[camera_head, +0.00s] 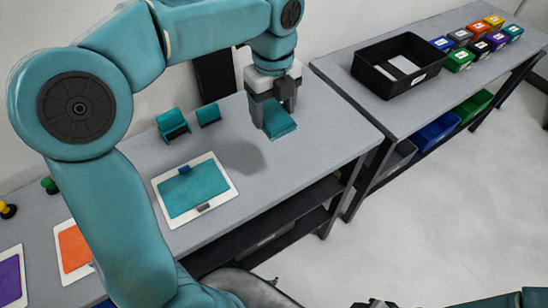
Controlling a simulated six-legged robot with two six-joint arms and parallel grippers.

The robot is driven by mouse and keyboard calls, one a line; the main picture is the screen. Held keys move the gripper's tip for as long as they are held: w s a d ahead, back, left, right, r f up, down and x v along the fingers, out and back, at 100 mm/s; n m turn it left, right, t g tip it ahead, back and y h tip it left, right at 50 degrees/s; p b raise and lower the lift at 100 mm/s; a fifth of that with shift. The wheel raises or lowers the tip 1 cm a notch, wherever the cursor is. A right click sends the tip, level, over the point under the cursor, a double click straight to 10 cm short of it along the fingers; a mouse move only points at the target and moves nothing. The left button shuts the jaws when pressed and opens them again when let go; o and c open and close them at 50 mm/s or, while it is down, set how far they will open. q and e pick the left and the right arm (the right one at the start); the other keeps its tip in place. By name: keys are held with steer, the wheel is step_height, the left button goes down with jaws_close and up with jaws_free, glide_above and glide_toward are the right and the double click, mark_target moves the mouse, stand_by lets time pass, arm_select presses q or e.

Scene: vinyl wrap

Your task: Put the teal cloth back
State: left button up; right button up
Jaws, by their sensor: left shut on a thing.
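My left gripper (273,108) points down over the right part of the grey table and is shut on the teal cloth (281,125), which looks like a small folded pad. The gripper covers the cloth's upper part. I cannot tell for sure whether the cloth touches the table; a dark shadow lies to its lower left. Two teal holders (172,124) (208,115) stand to the left of the cloth near the wall. At the bottom edge, a dark piece (375,303) may be part of my right gripper; its fingers do not show clearly.
A white board with a teal panel (193,188) lies in front of the holders. Boards with orange (74,247) and purple (10,278) panels lie further left. A second table at right bears a black crate (372,76) and several small coloured bins (460,61).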

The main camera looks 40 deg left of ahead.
arm_select(q)
steer(key=f, duration=1.3)
steer(key=shift+s+a+f, duration=0.1)
steer(key=shift+s, duration=0.2)
steer(key=f, duration=0.4)
steer(key=shift+w, duration=0.2)
steer(key=shift+s, duration=0.15)
steer(key=o, duration=1)
steer(key=shift+f+b, duration=0.15)
steer(key=shift+b, duration=0.15)
